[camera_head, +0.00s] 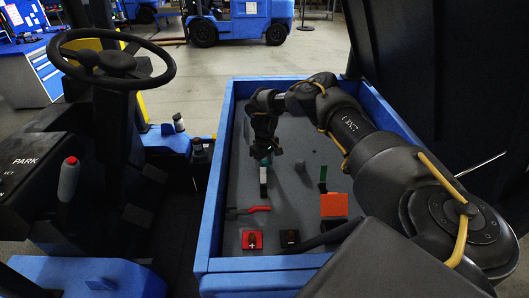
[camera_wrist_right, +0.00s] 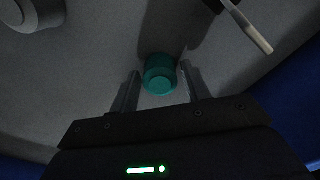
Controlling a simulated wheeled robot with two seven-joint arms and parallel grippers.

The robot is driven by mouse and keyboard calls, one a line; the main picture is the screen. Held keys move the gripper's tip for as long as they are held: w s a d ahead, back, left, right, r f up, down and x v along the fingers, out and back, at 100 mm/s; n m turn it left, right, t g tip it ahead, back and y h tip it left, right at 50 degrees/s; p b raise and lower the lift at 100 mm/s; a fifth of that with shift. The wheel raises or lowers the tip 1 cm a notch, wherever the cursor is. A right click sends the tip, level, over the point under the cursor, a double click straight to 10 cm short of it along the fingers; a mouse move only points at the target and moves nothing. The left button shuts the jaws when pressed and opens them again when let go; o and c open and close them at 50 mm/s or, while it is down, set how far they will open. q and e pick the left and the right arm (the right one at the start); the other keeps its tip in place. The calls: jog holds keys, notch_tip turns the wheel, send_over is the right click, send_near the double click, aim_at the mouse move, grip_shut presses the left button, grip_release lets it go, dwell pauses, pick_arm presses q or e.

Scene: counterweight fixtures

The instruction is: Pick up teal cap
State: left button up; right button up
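The teal cap (camera_wrist_right: 160,76) stands on the grey tray floor in the right wrist view, between the two fingers of my right gripper (camera_wrist_right: 161,69). The fingers are apart, with a small gap visible on each side of the cap. My left gripper is not in view.
A blue-walled tray (camera_head: 209,215) holds a grey knob (camera_head: 300,166), a red lever (camera_head: 248,210), an orange block (camera_head: 334,205), a red plus terminal (camera_head: 252,240) and a dark minus terminal (camera_head: 289,239). A steering wheel (camera_head: 112,62) stands left. The tray's left floor is mostly clear.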

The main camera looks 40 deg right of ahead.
aim_at(265, 162)
jog(key=c, duration=0.3)
jog(key=shift+r, duration=0.1)
notch_tip(265, 162, up, 10)
jog(key=shift+f+b, duration=0.25)
jog(key=shift+b, duration=0.9)
jog(key=shift+r, duration=0.2)
jog(key=shift+r+p, duration=0.5)
jog(key=shift+p, duration=0.35)
